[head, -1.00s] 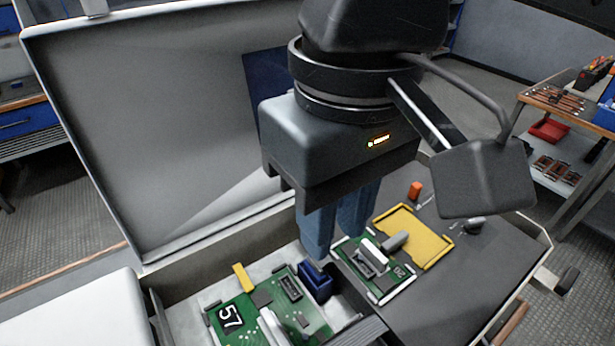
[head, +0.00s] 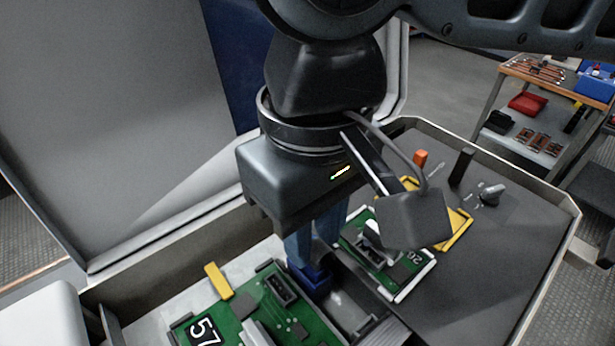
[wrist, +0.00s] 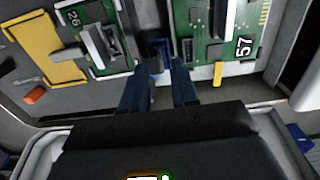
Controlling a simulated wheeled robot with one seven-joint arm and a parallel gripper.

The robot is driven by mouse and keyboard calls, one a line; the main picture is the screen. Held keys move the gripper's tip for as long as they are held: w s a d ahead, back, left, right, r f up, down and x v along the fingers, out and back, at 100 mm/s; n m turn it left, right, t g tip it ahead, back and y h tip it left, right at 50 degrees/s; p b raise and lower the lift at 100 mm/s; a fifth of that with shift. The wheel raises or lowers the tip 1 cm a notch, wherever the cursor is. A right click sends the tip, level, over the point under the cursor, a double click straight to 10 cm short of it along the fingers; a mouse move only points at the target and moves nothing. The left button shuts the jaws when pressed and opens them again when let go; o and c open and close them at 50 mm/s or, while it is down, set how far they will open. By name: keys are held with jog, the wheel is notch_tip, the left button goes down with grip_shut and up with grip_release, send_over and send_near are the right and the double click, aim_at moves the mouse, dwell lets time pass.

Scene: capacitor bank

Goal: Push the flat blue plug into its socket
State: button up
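The blue plug (head: 313,280) is a small dark blue block standing in the gap between two green circuit boards. It also shows in the wrist view (wrist: 159,54), just beyond my fingertips. My gripper (head: 314,258) points down over it. Its two blue-grey fingers (wrist: 163,72) stand apart with a visible gap, and I see no clear grip on the block. The fingertips are close to the block; contact cannot be told. A black slotted socket (head: 280,290) sits on the board marked 57 (head: 238,309). Another connector on the board marked 26 is partly hidden by my arm.
The board marked 26 (head: 405,277) lies right of the plug, beside a yellow frame (head: 455,232). A yellow tab (head: 218,281) stands by board 57. A raised lid stands behind.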

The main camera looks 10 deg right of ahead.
aim_at(315, 272)
jog(key=shift+f, duration=1.8)
jog(key=shift+c, duration=0.3)
grip_shut()
